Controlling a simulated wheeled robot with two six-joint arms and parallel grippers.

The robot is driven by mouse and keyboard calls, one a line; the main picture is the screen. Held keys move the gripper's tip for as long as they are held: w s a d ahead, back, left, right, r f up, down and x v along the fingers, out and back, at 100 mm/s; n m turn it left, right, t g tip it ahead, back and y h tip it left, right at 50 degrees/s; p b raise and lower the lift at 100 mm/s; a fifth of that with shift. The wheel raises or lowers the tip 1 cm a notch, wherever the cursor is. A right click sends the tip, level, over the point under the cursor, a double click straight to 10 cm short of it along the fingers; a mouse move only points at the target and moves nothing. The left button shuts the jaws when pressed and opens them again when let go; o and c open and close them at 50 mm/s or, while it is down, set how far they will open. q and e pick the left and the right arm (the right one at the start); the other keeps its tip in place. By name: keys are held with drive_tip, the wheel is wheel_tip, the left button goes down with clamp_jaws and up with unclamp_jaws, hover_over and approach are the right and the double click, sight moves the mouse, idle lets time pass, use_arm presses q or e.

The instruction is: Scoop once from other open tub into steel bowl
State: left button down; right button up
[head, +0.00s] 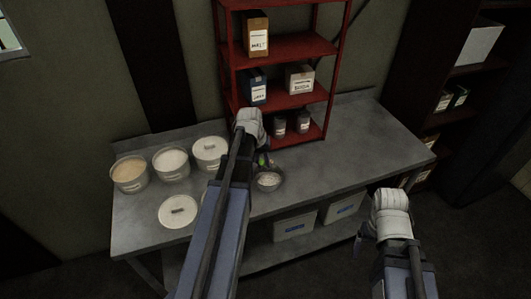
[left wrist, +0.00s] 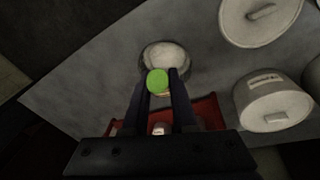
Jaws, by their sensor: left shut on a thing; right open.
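Two open tubs stand at the left of the bench in the head view: one with tan contents (head: 130,175) and one with white contents (head: 171,161). The steel bowl (head: 268,181) sits right of my left arm and holds white material; it also shows in the left wrist view (left wrist: 165,55). My left gripper (head: 262,160) is shut on a green-ended tool (left wrist: 157,81), seemingly the scoop, over or beside the bowl. The scoop's head is hidden, so its load cannot be told. My right gripper (head: 364,238) is open and empty, off the bench's front edge.
A lidded tub (head: 210,148) stands right of the open tubs. A round white lid (head: 178,211) lies in front. A red shelf (head: 290,48) with boxes and jars stands behind the bowl. The bench's right side (head: 370,150) is clear.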

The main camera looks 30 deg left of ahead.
use_arm(q)
drive_tip(key=shift+t, duration=0.5)
drive_tip(key=p+v, duration=0.1)
drive_tip(key=v, duration=0.1)
drive_tip(key=d+p+v, duration=0.1)
drive_tip(key=v, duration=0.1)
drive_tip(key=shift+r, duration=0.3)
drive_tip(key=shift+f+b, duration=0.5)
drive_tip(key=shift+f, duration=0.15)
wheel_tip(320, 180, down, 5)
drive_tip(key=b, duration=0.4)
drive_tip(key=shift+a+r+b, duration=0.2)
drive_tip(key=shift+b, duration=0.1)
drive_tip(key=s+a+f+n+t+h+b, duration=0.1)
drive_tip(key=a+f+t+h+b, duration=0.4)
drive_tip(key=h+b, duration=0.8)
drive_tip(key=shift+s+a+n+h+b, duration=0.5)
drive_tip(key=shift+n+b, duration=0.4)
drive_tip(key=shift+b, duration=4.8)
use_arm(e)
wheel_tip(320, 180, down, 26)
drive_tip(key=shift+f, duration=0.2)
use_arm(q)
drive_tip(key=shift+w+a+r, duration=0.1)
drive_tip(key=shift+w+r, duration=0.05)
drive_tip(key=shift+w, duration=0.05)
use_arm(e)
drive_tip(key=shift+r, duration=0.1)
